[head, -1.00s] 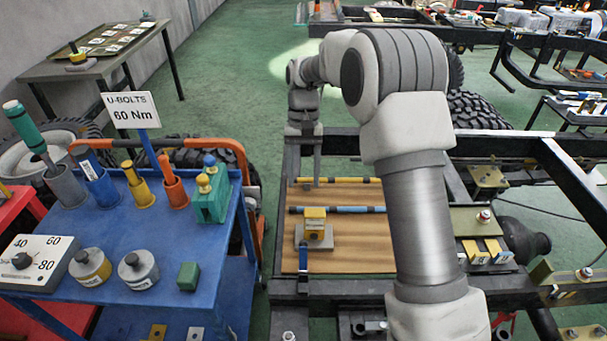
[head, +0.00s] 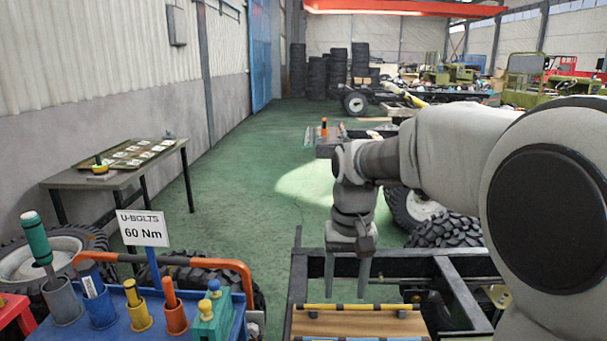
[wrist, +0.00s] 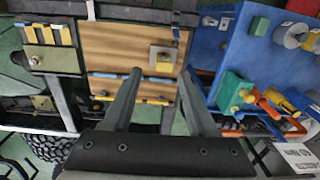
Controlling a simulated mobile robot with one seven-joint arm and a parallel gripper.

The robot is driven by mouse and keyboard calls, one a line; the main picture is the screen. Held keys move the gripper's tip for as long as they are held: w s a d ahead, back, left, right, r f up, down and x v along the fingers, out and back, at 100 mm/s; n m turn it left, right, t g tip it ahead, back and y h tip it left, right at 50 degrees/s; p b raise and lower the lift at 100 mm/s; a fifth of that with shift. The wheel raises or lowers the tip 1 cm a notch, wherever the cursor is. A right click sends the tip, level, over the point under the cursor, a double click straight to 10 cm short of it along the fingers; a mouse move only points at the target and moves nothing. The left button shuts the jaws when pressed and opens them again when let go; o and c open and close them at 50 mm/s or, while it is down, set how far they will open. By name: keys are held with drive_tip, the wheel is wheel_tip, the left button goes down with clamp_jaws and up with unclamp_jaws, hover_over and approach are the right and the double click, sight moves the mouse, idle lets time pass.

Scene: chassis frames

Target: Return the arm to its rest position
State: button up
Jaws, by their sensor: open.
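My gripper (head: 347,290) hangs from my raised arm at the right of the head view, fingers pointing down above the far edge of the wooden board (head: 340,325). In the wrist view my gripper (wrist: 160,90) shows two dark fingers spread apart with nothing between them. Beyond the fingertips lies the wooden board (wrist: 120,48) with a yellow block on a grey plate (wrist: 162,58). The fingers look clear of the board and the block.
A blue cart (head: 110,325) with tool cups and a U-BOLTS 60 Nm sign (head: 143,228) stands at left. The black chassis frame (head: 420,265) surrounds the board. A side table (head: 115,175) stands by the wall. Green floor (head: 255,200) is open behind.

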drive_tip(key=s+d+r+t, duration=0.1)
drive_tip(key=s+d+t, duration=0.1)
drive_tip(key=s, duration=0.7)
drive_tip(key=s+d+r+t, duration=0.2)
drive_tip(key=s+d+t, duration=0.1)
drive_tip(key=s, duration=0.6)
drive_tip(key=shift+s+d+r+t, duration=0.15)
drive_tip(key=shift+s+d+t, duration=0.2)
drive_tip(key=shift+d, duration=0.4)
